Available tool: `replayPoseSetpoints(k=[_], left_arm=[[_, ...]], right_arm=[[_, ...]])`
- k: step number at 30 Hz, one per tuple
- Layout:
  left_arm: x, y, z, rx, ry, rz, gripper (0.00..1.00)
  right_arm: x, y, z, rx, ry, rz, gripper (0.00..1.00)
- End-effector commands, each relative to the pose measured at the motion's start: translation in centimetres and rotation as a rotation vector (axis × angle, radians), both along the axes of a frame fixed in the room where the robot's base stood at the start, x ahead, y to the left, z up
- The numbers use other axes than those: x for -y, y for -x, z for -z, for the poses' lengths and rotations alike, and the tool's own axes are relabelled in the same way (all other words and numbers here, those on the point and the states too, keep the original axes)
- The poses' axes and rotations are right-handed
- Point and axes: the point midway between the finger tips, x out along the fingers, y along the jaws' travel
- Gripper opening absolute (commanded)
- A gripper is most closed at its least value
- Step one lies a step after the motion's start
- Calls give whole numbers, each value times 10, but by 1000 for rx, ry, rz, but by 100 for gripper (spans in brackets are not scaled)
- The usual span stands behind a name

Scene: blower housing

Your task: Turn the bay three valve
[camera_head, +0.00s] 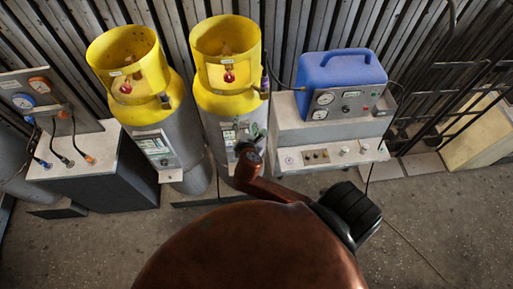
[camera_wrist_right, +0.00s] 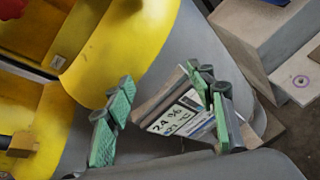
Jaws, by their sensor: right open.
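Two grey cylinders with yellow collars stand at the back in the head view. A red valve (camera_head: 126,87) sits inside the left collar and another red valve (camera_head: 229,76) inside the right collar. Nothing readable tells which is bay three. My right gripper (camera_head: 252,134) is in front of the right cylinder, below its collar. In the wrist view my right gripper (camera_wrist_right: 165,88) is open and empty, its green-padded fingers apart in front of a label plate (camera_wrist_right: 180,118). A red valve (camera_wrist_right: 10,8) is cut off at the top left corner there. My left gripper is not in view.
A blue case (camera_head: 340,72) with gauges sits on a grey unit (camera_head: 330,130) at right. A gauge panel with hoses stands on a box (camera_head: 95,165) at left. Dark metal racks (camera_head: 450,85) fill the far right. The floor (camera_head: 430,215) at lower right is mostly clear.

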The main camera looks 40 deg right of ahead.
Motion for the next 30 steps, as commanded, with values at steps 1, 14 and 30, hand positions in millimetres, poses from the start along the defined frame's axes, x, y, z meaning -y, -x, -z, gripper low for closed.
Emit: replayPoseSetpoints(k=[1, 14, 30], left_arm=[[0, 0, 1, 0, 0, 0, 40], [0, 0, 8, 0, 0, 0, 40], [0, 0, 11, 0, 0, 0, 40]], right_arm=[[1, 3, 10, -2, -39, 18, 50], [10, 34, 85, 8, -381, 196, 50], [11, 55, 125, 19, -574, 326, 50]])
